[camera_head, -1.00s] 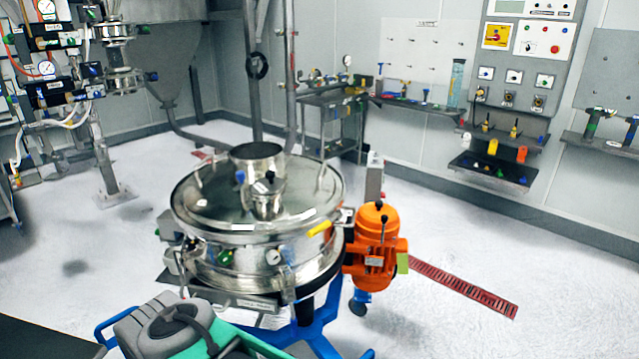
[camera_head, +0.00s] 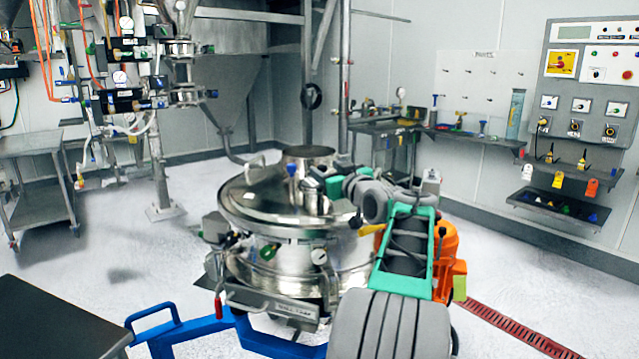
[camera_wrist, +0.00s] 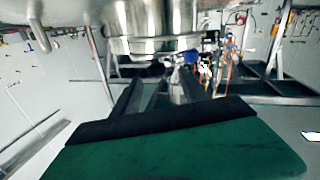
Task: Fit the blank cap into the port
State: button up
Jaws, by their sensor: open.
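The round steel sifter (camera_head: 285,225) stands in the middle of the head view, with a wide upright steel neck (camera_head: 307,155) on its lid. A smaller steel port (camera_head: 312,203) sits at the front of the lid, partly behind my gripper. A small blue-topped piece (camera_head: 292,169) stands on the lid just left of my gripper. I cannot tell which piece is the blank cap. My gripper (camera_head: 310,180) is above the lid's right front. In the wrist view its two dark fingers (camera_wrist: 160,82) are apart with nothing clear between them, and steel sifter parts (camera_wrist: 150,25) fill the top.
An orange motor (camera_head: 447,255) stands right of the sifter, partly behind my arm. A blue frame (camera_head: 180,325) lies low in front. A dark tabletop (camera_head: 60,325) is at lower left. A control panel (camera_head: 590,100) and shelf are on the right wall. Floor at left is open.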

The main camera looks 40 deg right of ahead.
aim_at(323, 167)
jog(key=x, duration=0.4)
jog(key=shift+w+d+p, duration=0.15)
jog(key=shift+d+p, duration=0.1)
jog(key=shift+p, duration=0.15)
jog(key=shift+c, duration=0.2)
jog(key=shift+f, duration=0.1)
grip_shut()
